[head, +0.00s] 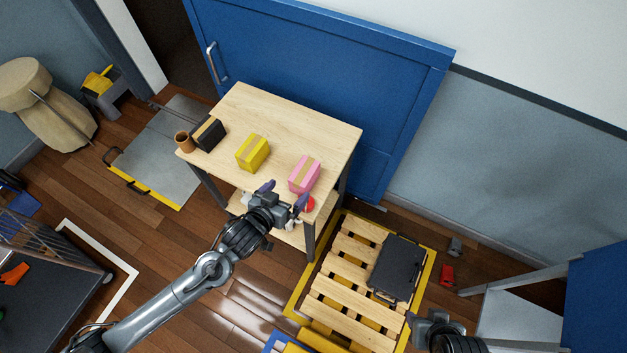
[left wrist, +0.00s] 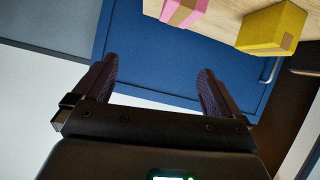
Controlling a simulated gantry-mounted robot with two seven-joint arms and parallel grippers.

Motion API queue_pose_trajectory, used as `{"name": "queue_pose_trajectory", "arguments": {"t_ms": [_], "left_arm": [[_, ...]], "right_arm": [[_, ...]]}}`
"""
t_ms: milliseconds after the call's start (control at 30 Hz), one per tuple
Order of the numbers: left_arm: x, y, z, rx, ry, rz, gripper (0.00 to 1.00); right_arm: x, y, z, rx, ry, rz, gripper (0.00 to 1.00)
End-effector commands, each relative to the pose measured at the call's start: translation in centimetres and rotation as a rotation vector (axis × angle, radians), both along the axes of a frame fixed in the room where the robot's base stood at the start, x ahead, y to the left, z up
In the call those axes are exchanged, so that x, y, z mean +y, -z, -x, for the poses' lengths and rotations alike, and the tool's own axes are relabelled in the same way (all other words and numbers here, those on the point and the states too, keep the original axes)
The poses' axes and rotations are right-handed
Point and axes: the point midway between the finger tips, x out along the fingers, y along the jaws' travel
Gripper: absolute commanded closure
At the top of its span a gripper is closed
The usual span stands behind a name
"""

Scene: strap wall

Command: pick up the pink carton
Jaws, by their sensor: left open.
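The pink carton (head: 304,174) sits on the light wooden table (head: 318,134), near its front right edge. It also shows at the top of the left wrist view (left wrist: 184,12). My left gripper (head: 284,192) is open and empty. In the head view its fingers appear just in front of the table's front edge, close to the pink carton but apart from it. In the left wrist view no object is between the fingers. My right gripper (head: 436,322) is partly in view at the bottom right of the head view; its fingers cannot be made out.
A yellow carton (head: 252,153), a black box (head: 209,134) and a brown cup (head: 184,141) stand left of the pink carton. A pallet (head: 345,275) with a black case (head: 397,267) lies right.

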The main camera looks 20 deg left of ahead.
Motion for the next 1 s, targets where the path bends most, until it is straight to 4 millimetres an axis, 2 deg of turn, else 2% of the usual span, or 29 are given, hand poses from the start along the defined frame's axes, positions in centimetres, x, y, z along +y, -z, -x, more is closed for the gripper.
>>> {"name": "queue_pose_trajectory", "arguments": {"t_ms": [33, 100, 300, 500, 800, 1000], "left_arm": [[0.4, 2.8, -0.9, -0.022, 0.008, -0.018, 0.01], [0.7, 4.2, -1.9, -0.047, 0.018, -0.036, 0.01], [1.6, 6.5, -3.8, -0.098, 0.036, -0.075, 0.01], [1.9, 7.4, -5.0, -0.118, 0.043, -0.092, 0.01], [1.2, 8.8, -8.6, -0.119, 0.043, -0.092, 0.01], [1.0, 9.2, -9.7, -0.119, 0.045, -0.093, 0.01]], "right_arm": [[0.0, 3.2, 0.0, 0.000, 0.001, -0.001, 0.57], [0.0, 5.1, 0.0, 0.000, 0.002, -0.002, 0.57], [0.1, 8.6, 0.0, 0.001, 0.002, -0.003, 0.57], [0.1, 9.6, -0.1, -0.001, 0.003, -0.003, 0.57], [0.0, 10.1, -0.2, -0.004, 0.003, -0.002, 0.57], [-0.2, 10.2, -0.2, -0.005, -0.001, 0.005, 0.57]]}}
